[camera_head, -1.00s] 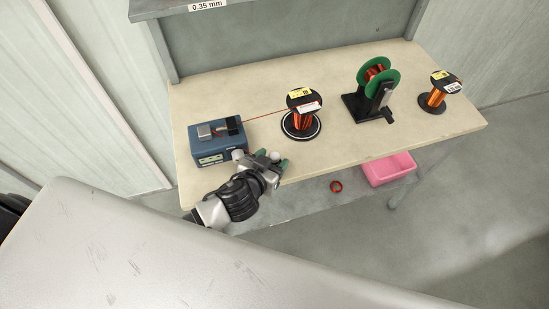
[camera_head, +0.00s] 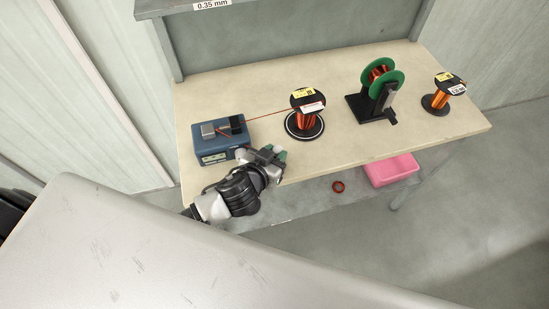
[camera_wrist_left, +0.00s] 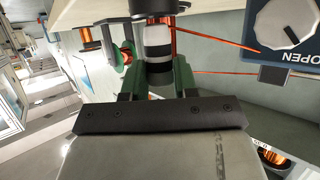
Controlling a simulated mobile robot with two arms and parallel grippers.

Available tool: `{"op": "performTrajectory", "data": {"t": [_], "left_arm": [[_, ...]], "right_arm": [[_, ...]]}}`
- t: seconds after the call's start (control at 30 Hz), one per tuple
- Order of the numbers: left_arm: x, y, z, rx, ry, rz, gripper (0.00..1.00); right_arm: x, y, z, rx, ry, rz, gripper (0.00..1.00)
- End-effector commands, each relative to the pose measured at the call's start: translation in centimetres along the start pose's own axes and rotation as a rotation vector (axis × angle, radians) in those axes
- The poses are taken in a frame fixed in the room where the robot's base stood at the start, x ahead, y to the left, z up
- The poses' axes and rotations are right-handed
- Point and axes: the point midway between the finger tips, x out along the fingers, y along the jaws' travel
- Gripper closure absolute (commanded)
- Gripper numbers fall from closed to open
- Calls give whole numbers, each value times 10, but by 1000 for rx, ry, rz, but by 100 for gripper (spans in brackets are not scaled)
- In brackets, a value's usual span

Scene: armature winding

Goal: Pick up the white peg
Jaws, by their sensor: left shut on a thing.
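The white peg (camera_wrist_left: 158,45) shows in the left wrist view as a short cylinder with white and dark bands. It stands between the two green fingers of my left gripper (camera_wrist_left: 157,78), which is shut on it. In the head view my left gripper (camera_head: 275,154) is at the front edge of the table, just right of the blue box. The peg is too small and covered to make out clearly there. My right gripper is not in view.
The blue box (camera_head: 222,149) is close to the left of my gripper. A copper wire runs from it to a spool (camera_head: 307,118). A green reel on a black stand (camera_head: 373,106) and another spool (camera_head: 437,98) stand farther right. A pink bin (camera_head: 391,171) is below the table.

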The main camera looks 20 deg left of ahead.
Motion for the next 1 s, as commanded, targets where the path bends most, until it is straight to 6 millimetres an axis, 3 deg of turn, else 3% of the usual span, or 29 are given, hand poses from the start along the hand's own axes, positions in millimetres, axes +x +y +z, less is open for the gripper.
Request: {"op": "performTrajectory", "data": {"t": [0.07,0.4,0.6,1.0], "left_arm": [[-7,0,-17,-2,5,2,98],[-63,66,-38,-8,0,3,98],[-84,89,-48,-4,-1,2,98],[-92,97,-52,0,0,-1,98]], "right_arm": [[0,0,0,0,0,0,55],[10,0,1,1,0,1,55],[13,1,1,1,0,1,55],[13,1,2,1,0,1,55]]}}
